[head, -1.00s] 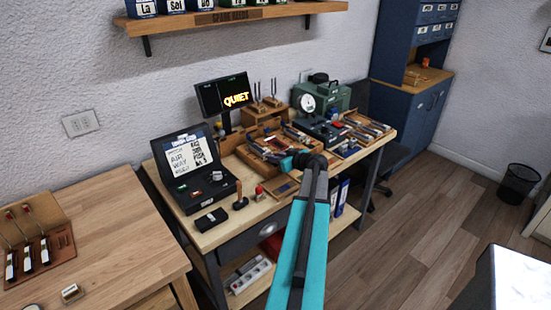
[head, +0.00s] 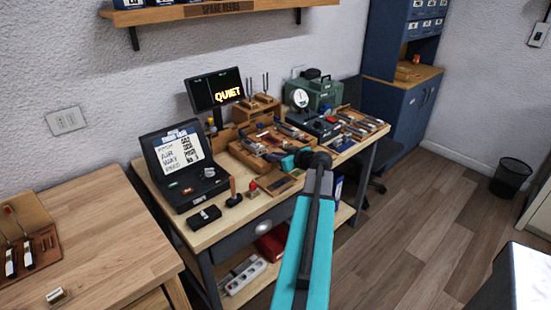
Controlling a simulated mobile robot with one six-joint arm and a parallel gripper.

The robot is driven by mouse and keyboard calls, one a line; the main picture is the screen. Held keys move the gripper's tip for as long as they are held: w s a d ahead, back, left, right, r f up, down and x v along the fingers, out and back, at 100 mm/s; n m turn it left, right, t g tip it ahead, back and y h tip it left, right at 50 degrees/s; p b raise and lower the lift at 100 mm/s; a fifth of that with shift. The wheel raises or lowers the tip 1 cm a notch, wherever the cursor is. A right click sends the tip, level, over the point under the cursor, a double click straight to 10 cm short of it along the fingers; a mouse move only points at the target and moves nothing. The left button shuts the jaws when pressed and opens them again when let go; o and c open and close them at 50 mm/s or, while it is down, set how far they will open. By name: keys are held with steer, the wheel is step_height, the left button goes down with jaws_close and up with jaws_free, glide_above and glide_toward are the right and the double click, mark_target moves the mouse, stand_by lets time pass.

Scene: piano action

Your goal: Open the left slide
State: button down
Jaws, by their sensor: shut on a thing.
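My arm reaches up from the bottom of the head view to the workbench. My gripper (head: 275,158) is at its far end, small and pointing left, at the front of the wooden tray assembly (head: 250,161) on the bench. It is shut on a small part there, which I take to be the left slide; the fingertips and that part are too small and partly hidden to make out clearly. I cannot tell how far the slide is open.
An open black case (head: 183,165) stands at the bench's left, with a monitor (head: 214,89) behind. A small wooden box (head: 276,182), a stamp (head: 233,192) and a black block (head: 204,216) lie near the front edge. A green machine (head: 313,95) stands at the back right.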

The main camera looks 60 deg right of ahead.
steer(key=shift+s+f, duration=0.1)
steer(key=shift+s, duration=0.15)
steer(key=c, duration=1.8)
jaws_free()
steer(key=shift+o, duration=0.6)
steer(key=shift+s, duration=0.15)
steer(key=shift+w, duration=0.2)
steer(key=b+v, duration=0.3)
steer(key=v, duration=1)
steer(key=shift+s+a+r, duration=0.25)
steer(key=shift+s, duration=0.05)
steer(key=shift+s, duration=0.1)
